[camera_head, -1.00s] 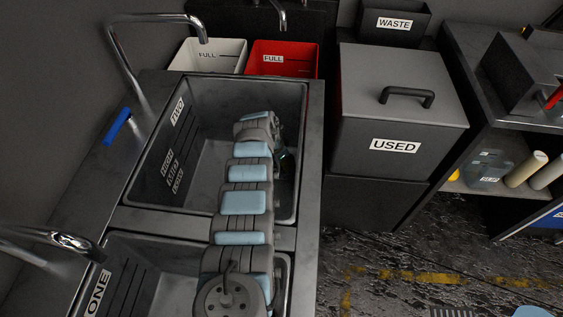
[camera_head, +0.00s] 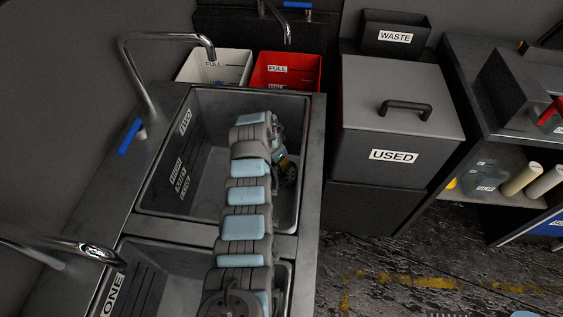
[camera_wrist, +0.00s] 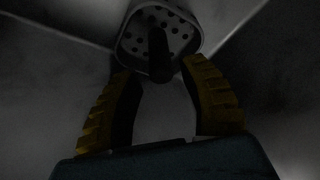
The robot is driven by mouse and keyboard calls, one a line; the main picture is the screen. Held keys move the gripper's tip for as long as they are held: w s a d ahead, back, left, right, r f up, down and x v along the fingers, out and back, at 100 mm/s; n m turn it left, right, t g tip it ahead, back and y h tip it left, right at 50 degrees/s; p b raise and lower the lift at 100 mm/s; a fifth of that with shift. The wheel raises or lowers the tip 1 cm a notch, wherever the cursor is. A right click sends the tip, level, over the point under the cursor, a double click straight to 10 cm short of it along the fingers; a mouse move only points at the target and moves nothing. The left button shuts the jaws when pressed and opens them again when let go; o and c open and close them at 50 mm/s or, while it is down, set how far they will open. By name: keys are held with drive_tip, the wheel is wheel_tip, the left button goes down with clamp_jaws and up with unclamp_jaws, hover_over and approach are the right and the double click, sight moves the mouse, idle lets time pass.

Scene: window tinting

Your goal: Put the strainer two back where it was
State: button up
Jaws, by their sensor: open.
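The strainer (camera_wrist: 172,18) shows in the wrist view as a pale rounded plate with dark holes and a dark upright stem at its middle. My gripper (camera_wrist: 157,72) is open, its two yellow ribbed fingers apart on either side of the stem's near end. I cannot tell whether they touch it. In the head view my gripper (camera_head: 283,160) is inside the basin of sink TWO (camera_head: 212,140), near its right wall, partly hidden by my arm. A dark round shape beside it may be the strainer. The basin's drain is hidden.
Sink ONE (camera_head: 150,280) lies nearer, under my arm. A tap (camera_head: 150,75) with a blue handle (camera_head: 130,137) stands left of sink TWO. White (camera_head: 213,67) and red (camera_head: 286,70) FULL bins stand behind. The USED bin (camera_head: 395,125) is to the right.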

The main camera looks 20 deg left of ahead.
drive_tip(key=shift+p+v, duration=0.55)
drive_tip(key=shift+v, duration=1.9)
drive_tip(key=shift+w, duration=0.1)
